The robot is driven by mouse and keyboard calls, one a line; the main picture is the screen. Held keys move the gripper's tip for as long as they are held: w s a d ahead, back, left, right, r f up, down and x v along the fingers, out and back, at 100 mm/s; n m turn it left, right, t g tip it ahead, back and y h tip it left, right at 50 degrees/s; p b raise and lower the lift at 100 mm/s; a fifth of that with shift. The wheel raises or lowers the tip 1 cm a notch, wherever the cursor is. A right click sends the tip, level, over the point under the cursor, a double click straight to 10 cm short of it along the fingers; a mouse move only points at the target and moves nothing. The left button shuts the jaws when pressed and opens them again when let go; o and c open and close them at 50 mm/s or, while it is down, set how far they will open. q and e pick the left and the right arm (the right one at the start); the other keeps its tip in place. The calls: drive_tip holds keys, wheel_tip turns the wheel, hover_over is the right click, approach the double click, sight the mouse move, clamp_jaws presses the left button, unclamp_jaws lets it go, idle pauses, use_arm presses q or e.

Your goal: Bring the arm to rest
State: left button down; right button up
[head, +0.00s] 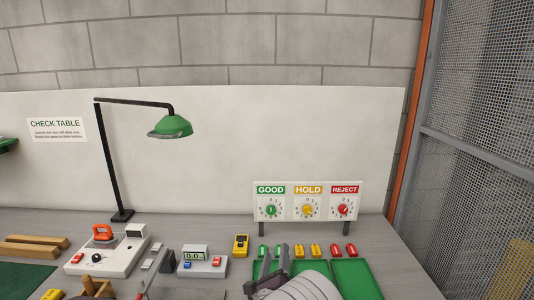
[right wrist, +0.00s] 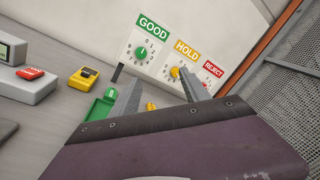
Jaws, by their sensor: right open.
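My right gripper (head: 290,251) is at the front of the table, in front of the dial board (head: 307,203) and over the green trays. It also shows in the right wrist view (right wrist: 160,82), its two grey fingers apart with nothing held between them. My right arm comes up from the bottom edge and hides part of the trays. The fingertips overlap the lower part of the board in the wrist view; whether they touch anything I cannot tell.
Green trays (head: 356,279) lie under the board, with green, yellow and red tags behind them. A yellow meter (head: 241,245), a display box (head: 201,262) and a white test unit (head: 108,255) stand left. A green lamp (head: 171,126) rises behind. A mesh fence (head: 476,150) bounds the right.

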drive_tip(key=s+d+r+m+g+h, duration=0.1)
drive_tip(key=d+r+m+g+h, duration=0.2)
drive_tip(key=d, duration=0.6)
drive_tip(key=d+r+m+g+h, duration=0.1)
drive_tip(key=d+r+m+h, duration=0.35)
drive_tip(key=d, duration=0.55)
drive_tip(key=s+d+f+m+g+h, duration=0.3)
drive_tip(key=s+d+m+g, duration=0.45)
drive_tip(key=d, duration=0.25)
drive_tip(key=s+d+f+m+g+y, duration=0.1)
drive_tip(key=s+f+m+g+y, duration=0.3)
drive_tip(key=s+m, duration=0.4)
drive_tip(key=s+f+m+g+y, duration=0.2)
drive_tip(key=s+f+m+g, duration=0.35)
drive_tip(key=s, duration=0.55)
use_arm(q)
drive_tip(key=shift+w+f, duration=0.1)
drive_tip(key=shift+w, duration=0.35)
use_arm(e)
drive_tip(key=a+f+m+t+y, duration=0.1)
drive_tip(key=a+f+m+y, duration=0.2)
drive_tip(key=a+m, duration=0.4)
drive_tip(key=w+a+f+m+t+y, duration=0.1)
drive_tip(key=a+f+m+t+y, duration=0.1)
drive_tip(key=a+m, duration=0.5)
drive_tip(key=f+m+y, duration=0.1)
drive_tip(key=y, duration=0.1)
drive_tip(key=shift+a+f+y, duration=0.25)
drive_tip(key=shift+f+y, duration=0.1)
